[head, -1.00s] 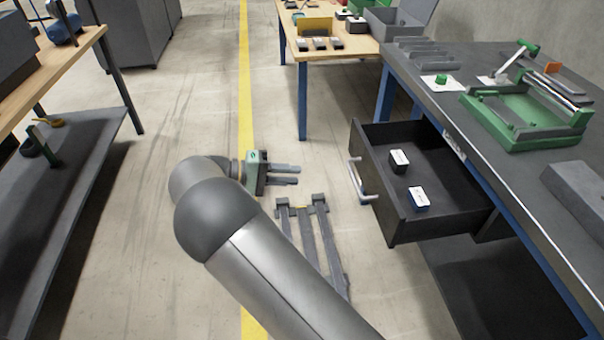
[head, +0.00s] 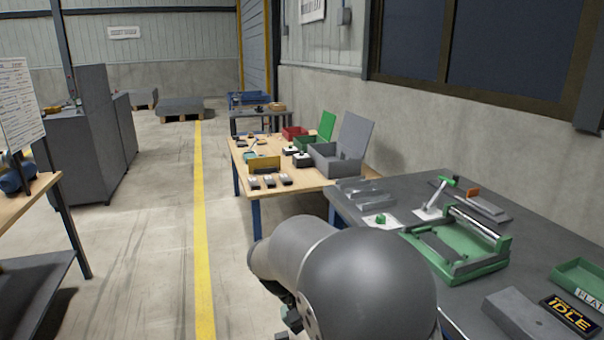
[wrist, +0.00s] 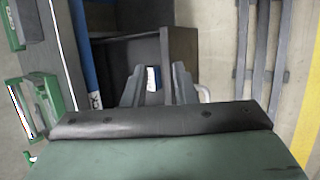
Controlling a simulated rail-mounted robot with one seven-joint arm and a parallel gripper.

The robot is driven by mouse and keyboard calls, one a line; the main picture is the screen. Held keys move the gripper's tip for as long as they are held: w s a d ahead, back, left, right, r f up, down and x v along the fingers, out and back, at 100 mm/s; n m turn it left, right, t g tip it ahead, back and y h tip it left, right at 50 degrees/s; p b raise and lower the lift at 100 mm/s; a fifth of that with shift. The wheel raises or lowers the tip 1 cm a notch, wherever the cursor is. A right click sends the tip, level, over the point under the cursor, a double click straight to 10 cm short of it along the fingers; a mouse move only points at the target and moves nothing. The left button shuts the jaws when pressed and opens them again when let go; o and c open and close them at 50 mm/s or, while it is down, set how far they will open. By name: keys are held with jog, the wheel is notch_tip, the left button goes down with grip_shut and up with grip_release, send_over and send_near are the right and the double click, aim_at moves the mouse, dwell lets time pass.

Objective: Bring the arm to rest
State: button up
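My arm fills the lower middle of the head view, bent in front of the dark grey bench (head: 400,200). Its gripper is mostly hidden behind my arm there, with only a green and dark part showing at the bottom edge. In the wrist view my gripper (wrist: 158,82) has its two grey fingers apart with nothing held between them. Beyond the fingers is the open dark drawer (wrist: 182,45), with its pale handle (wrist: 204,93). A small white and blue box (wrist: 153,78) shows between the fingers, farther off in the drawer.
A green fixture (head: 455,245) and an IDLE sign (head: 570,315) are on the bench. A wooden table (head: 245,155) with bins stands beyond it. A shelf bench (head: 35,200) is at left. Open floor with a yellow line (head: 202,230) lies between.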

jog(key=s+d+r+y+p, duration=0.2)
jog(key=s+r+p, duration=0.1)
jog(key=s, duration=0.3)
jog(key=s+d+r+m+t+y+p, duration=0.1)
jog(key=s+d+r+y+p, duration=0.2)
jog(key=s, duration=0.3)
jog(key=s+d+r+m+y+p, duration=0.1)
jog(key=s+d+r+y+p, duration=0.1)
jog(key=s+r, duration=0.3)
jog(key=shift+s+d+r+t+y+p, duration=0.25)
jog(key=shift+s+d+t+y+p, duration=0.15)
jog(key=shift+s+p, duration=0.4)
jog(key=shift+s, duration=0.25)
